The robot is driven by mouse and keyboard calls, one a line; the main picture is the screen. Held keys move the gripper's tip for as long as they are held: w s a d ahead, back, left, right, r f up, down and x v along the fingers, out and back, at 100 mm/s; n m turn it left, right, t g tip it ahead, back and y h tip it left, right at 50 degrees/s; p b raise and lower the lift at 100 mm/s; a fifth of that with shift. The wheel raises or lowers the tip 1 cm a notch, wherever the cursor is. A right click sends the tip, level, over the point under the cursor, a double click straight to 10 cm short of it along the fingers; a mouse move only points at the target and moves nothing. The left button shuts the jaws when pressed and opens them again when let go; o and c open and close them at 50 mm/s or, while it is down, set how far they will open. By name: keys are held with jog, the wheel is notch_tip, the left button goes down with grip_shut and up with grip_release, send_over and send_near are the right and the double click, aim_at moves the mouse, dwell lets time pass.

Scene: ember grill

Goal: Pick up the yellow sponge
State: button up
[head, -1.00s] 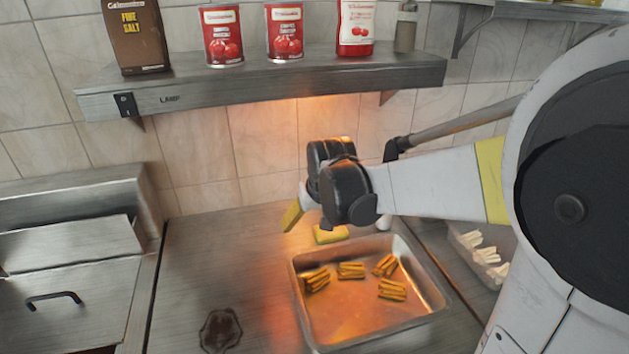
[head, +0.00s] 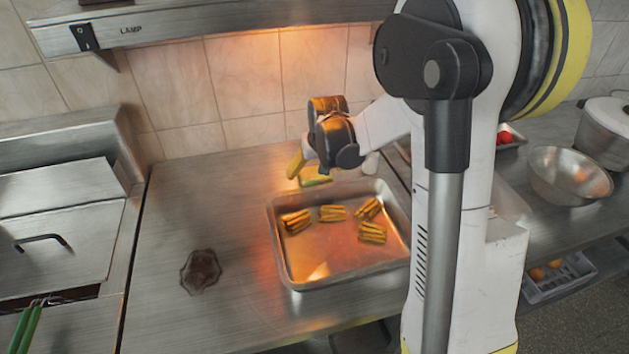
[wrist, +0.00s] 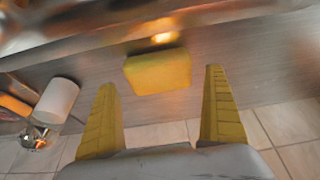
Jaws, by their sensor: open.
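The yellow sponge (wrist: 158,71) lies on the steel counter in the wrist view, ahead of and between my two yellow fingers. It also shows in the head view (head: 314,175), behind the metal tray and partly hidden by my gripper. My gripper (head: 299,167) is in the head view just above and to the left of the sponge. In the wrist view my gripper (wrist: 163,112) is open and empty, with its fingers wide apart. I see no contact between the fingers and the sponge.
A metal tray (head: 285,262) with several bundles of fries sits just in front of the sponge. A white cylinder (wrist: 57,100) stands beside the sponge. The tiled wall is close behind, with a lamp shelf (head: 200,24) above. A dark stain (head: 201,271) marks otherwise clear counter at left.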

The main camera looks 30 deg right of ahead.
aim_at(315, 169)
jog(key=shift+x, duration=1.1)
jog(key=shift+r, duration=0.1)
jog(key=c, duration=0.6)
jog(key=shift+c, duration=0.2)
jog(key=shift+r, duration=0.5)
jog(key=v, duration=0.1)
jog(key=p+v, duration=0.2)
jog(key=v, duration=0.1)
jog(key=shift+w+d+r, duration=0.15)
jog(key=shift+w+d, duration=0.2)
jog(key=s+d+r+p, duration=0.1)
jog(key=s+r, duration=0.1)
jog(key=s, duration=0.1)
jog(key=s+d+r+p, duration=0.1)
jog(key=s+r, duration=0.1)
jog(key=s, duration=0.2)
jog(key=s+d+r+p, duration=0.1)
jog(key=s+r, duration=0.1)
jog(key=s, duration=0.1)
jog(key=shift+s+d+p, duration=0.15)
jog(key=shift+d+p, duration=0.05)
jog(key=shift+p, duration=0.15)
